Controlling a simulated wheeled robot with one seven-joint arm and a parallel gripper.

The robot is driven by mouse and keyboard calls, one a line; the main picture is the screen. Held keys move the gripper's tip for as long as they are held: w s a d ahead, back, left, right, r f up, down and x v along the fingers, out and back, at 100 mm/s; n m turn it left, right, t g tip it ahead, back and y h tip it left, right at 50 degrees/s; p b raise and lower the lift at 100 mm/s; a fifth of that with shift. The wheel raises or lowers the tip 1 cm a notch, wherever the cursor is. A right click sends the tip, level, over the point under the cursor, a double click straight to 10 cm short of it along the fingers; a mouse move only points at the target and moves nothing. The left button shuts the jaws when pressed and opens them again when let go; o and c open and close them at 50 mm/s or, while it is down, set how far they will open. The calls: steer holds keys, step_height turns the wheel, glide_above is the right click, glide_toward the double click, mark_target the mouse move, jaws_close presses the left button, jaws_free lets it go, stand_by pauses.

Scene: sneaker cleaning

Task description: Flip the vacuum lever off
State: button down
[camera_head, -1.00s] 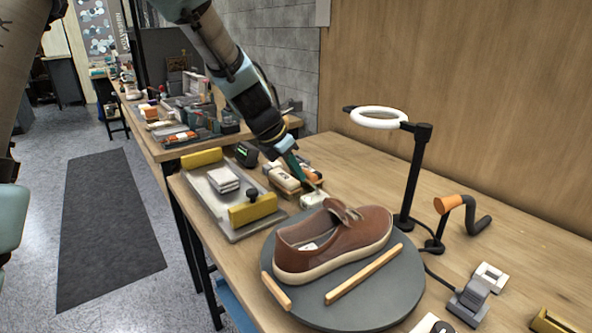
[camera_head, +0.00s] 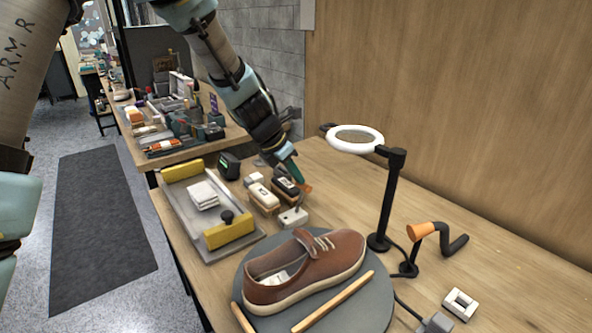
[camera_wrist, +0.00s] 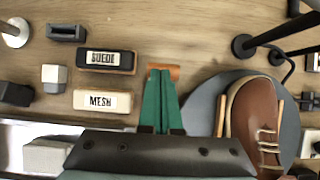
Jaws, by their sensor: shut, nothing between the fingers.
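No lever is clear enough to name with certainty. A small white box (camera_head: 292,217) with a dark spot on top sits between the brushes and the round turntable; it may be the lever's housing. My gripper (camera_head: 298,180) has its teal fingers together above the table, just behind this box in the head view. In the wrist view, the shut fingers (camera_wrist: 160,78) point away from the camera, with an orange-brown piece (camera_wrist: 172,72) at their tips. I cannot tell whether that piece belongs to the gripper. The box is not visible in the wrist view.
Brushes labelled SUEDE (camera_wrist: 106,60) and MESH (camera_wrist: 102,101) lie left of the fingers. A brown sneaker (camera_head: 325,262) rests on the dark turntable (camera_head: 375,305). A ring lamp (camera_head: 390,200) and an orange-handled black piece (camera_head: 458,245) stand right. A tray (camera_head: 185,222) lies left.

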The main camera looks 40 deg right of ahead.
steer(key=shift+s+d+p, duration=0.1)
steer(key=shift+d+p, duration=0.35)
steer(key=shift+d, duration=0.4)
steer(key=shift+f, duration=0.1)
